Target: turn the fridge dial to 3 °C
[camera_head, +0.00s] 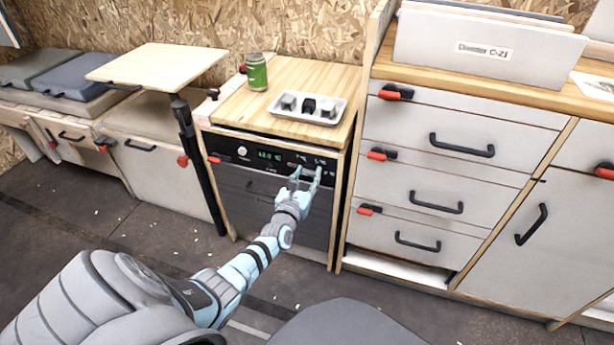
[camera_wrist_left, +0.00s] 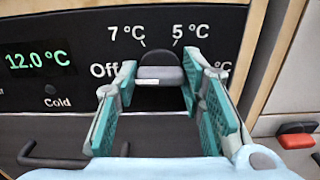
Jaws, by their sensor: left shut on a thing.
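The fridge (camera_head: 250,195) has a dark front and a black control panel under a wooden top. My left gripper (camera_head: 306,173) is at the right part of that panel. In the left wrist view its green-padded fingers (camera_wrist_left: 160,92) are shut on the grey dial (camera_wrist_left: 160,72), one on each side. Around the dial I read Off, 7 °C, 5 °C and a partly hidden °C label at right. A pale bar shows on the dial's lower left; I cannot tell the setting. The green display (camera_wrist_left: 38,60) reads 12.0 °C. My right gripper is not in view.
A green can (camera_head: 257,72) and a white tray (camera_head: 337,112) with several small items stand on the fridge top. White drawers (camera_head: 440,150) with red latches are at the right. A small table (camera_head: 155,62) on a black post stands at the left.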

